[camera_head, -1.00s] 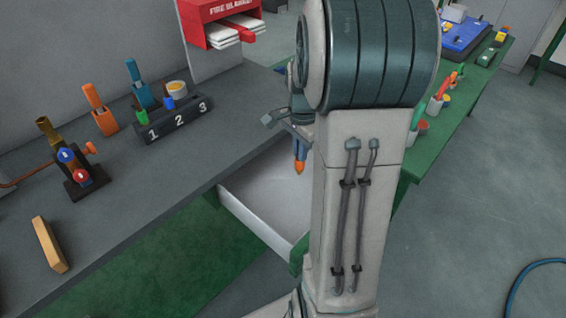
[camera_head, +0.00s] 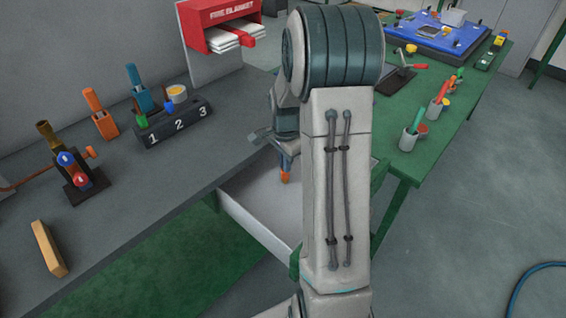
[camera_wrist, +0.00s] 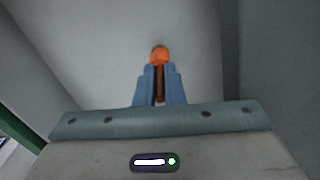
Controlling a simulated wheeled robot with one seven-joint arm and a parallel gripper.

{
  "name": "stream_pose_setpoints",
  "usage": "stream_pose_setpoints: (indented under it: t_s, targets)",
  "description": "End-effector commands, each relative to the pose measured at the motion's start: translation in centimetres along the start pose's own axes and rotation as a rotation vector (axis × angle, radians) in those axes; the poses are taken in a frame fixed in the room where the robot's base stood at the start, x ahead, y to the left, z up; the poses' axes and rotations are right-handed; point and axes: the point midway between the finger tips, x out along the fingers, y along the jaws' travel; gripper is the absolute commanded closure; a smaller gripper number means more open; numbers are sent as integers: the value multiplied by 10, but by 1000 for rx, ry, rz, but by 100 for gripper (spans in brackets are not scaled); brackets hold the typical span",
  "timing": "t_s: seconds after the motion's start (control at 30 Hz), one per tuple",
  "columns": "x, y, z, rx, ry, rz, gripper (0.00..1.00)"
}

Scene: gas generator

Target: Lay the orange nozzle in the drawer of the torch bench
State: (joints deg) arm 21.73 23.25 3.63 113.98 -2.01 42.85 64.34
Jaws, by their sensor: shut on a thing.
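The drawer (camera_head: 262,228) of the torch bench (camera_head: 110,215) stands pulled out, with a pale, bare floor where it shows. My gripper (camera_head: 285,170) points down over the drawer and is shut on the orange nozzle (camera_head: 285,177). In the wrist view the nozzle (camera_wrist: 159,54) sticks out past the two blue fingers (camera_wrist: 159,85), with the pale drawer floor behind it. I cannot tell whether the nozzle touches the floor. My arm hides the right part of the drawer in the head view.
On the bench stand a torch with blue and red knobs (camera_head: 76,170), a numbered rack (camera_head: 178,126), an orange holder (camera_head: 101,115) and a wooden block (camera_head: 48,248). A red fire blanket box (camera_head: 220,20) hangs behind. A green table (camera_head: 440,110) with cups is at right.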

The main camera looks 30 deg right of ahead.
Motion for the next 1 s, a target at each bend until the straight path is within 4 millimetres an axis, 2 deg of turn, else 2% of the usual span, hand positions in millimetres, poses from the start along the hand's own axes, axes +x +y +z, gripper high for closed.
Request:
stream_pose_setpoints:
  t_s: [0.13,0.2,0.23,0.5,0.63,0.77,1.0]
  targets:
    - [4,0,0,0,0,0,100]
    - [3,0,0,-1,0,0,77]
    - [3,0,0,0,0,0,69]
    - [2,0,0,0,0,0,69]
    - [-5,0,0,1,1,-1,69]
    - [-26,-1,0,0,2,-3,69]
    - [-80,-1,0,1,2,-4,69]
